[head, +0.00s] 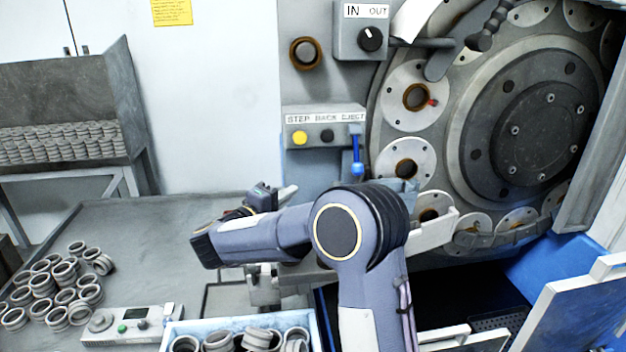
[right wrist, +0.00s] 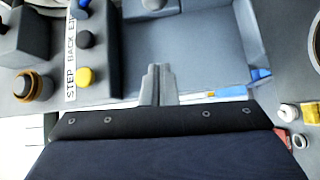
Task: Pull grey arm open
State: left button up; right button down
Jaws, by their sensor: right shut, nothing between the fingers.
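A grey arm (head: 440,62) with a dark ridged handle (head: 490,26) sits at the top of the machine, in front of the large round disc, right of the IN/OUT switch box (head: 361,30). It cannot be made out in the right wrist view. My right gripper (head: 287,192) is low and left of the grey arm, well apart from it, partly hidden behind my own arm. In the right wrist view its fingers (right wrist: 158,84) are together with nothing between them, near the button box. My left gripper is not in view.
The STEP BACK EJECT box (head: 325,127) has yellow and black buttons and a blue lever (head: 357,160); its yellow button (right wrist: 86,77) also shows in the wrist view. Loose rings (head: 65,285) lie on the grey table (head: 150,225). A blue-edged bin (head: 190,328) holds more rings.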

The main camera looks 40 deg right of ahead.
jog(key=s+d+p, duration=0.1)
jog(key=d, duration=0.8)
jog(key=shift+s, duration=0.15)
jog(key=shift+d, duration=0.1)
jog(key=s+n+t+y+p, duration=0.1)
jog(key=s+n+t+p, duration=0.1)
jog(key=t+p, duration=0.1)
jog(key=shift+s+n+t, duration=0.3)
jog(key=shift+s, duration=0.1)
dwell(0.3)
